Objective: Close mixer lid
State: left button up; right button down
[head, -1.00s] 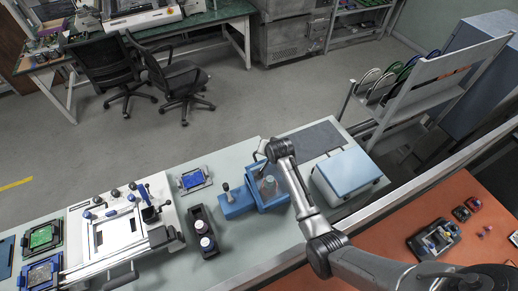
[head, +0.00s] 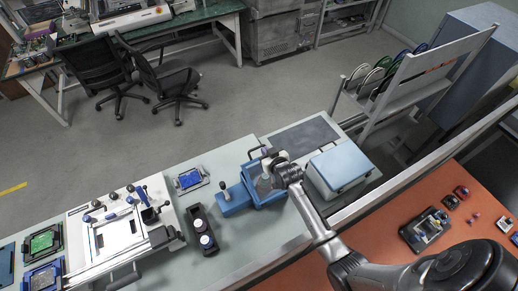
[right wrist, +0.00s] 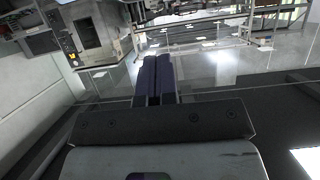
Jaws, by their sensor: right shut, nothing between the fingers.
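A blue device (head: 236,198) with a clear part and a small dark knob stands in the middle of the pale bench. Just right of it is a white box with a flat light-blue top (head: 341,163), and that top lies down on the box. Either could be the mixer; I cannot tell which. My right gripper (head: 266,152) is at the back of the blue device and partly hides it. Its fingers (right wrist: 158,78) are shut together and empty in the right wrist view. Whether they touch the device is not clear. My left gripper is out of view.
A black holder with two white-topped jars (head: 203,232) stands left of the blue device. A white printing frame (head: 78,250) fills the bench's left part. A small tray with a blue board (head: 189,181) lies behind. A dark mat (head: 300,136) is at the back right.

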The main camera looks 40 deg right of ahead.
jog(key=x, duration=0.4)
jog(key=shift+w+f, duration=0.1)
jog(key=shift+w, duration=0.1)
jog(key=shift+w+d+f, duration=0.1)
jog(key=shift+w+f, duration=0.1)
jog(key=shift+f, duration=0.4)
jog(key=shift+w+f, duration=0.25)
jog(key=shift+f, duration=0.4)
jog(key=shift+w+f, duration=0.2)
jog(key=shift+f, duration=0.4)
jog(key=shift+d, duration=0.1)
jog(key=shift+w+f, duration=0.1)
